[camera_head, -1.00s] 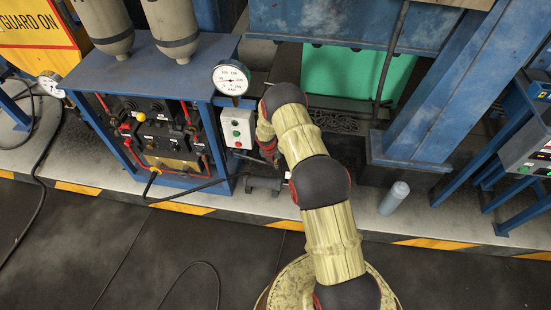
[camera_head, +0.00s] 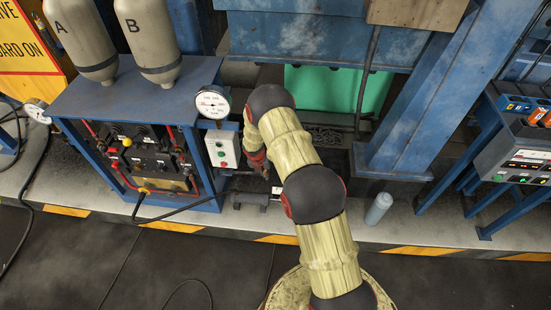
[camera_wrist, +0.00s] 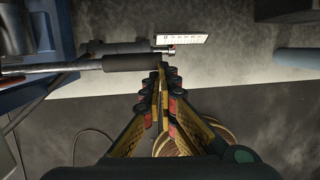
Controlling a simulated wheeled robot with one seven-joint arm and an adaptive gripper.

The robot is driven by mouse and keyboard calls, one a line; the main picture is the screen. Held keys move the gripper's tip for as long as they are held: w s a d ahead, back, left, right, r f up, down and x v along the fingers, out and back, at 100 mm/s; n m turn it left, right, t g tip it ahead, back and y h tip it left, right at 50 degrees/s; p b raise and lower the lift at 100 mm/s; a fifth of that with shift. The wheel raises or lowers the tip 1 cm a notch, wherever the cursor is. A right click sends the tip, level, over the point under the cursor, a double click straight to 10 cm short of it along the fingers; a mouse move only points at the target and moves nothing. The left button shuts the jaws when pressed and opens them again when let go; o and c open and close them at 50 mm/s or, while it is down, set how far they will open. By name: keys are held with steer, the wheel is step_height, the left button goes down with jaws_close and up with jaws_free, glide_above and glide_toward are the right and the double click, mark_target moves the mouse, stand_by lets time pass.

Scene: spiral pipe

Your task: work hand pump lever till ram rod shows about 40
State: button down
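The hand pump (camera_head: 250,200) is a small dark unit on the concrete ledge beside the blue power unit; the pump body (camera_wrist: 118,47) also shows in the wrist view. Its lever, a steel bar with a black grip (camera_wrist: 131,62), runs across from the left in the wrist view. A white marked scale (camera_wrist: 180,39) sits just beyond the lever; its figures are too small to read. My gripper (camera_wrist: 161,74) has its fingertips together at the right end of the black grip, touching or very close. The grip does not lie between the fingers. In the head view my gripper (camera_head: 261,165) is partly hidden by my arm.
The blue power unit (camera_head: 130,80) with a dial gauge (camera_head: 213,102) and push-button box (camera_head: 223,148) stands left. A grey cylinder (camera_head: 379,208) stands on the ledge right of my arm. A blue column (camera_head: 430,100) and control console (camera_head: 520,150) are further right. Cables lie on the floor.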

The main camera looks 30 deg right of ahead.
steer(key=s+d+r+p, duration=0.1)
steer(key=s+r+p, duration=0.3)
steer(key=r, duration=1)
steer(key=shift+s+d, duration=0.4)
steer(key=shift+s, duration=0.2)
stand_by(0.5)
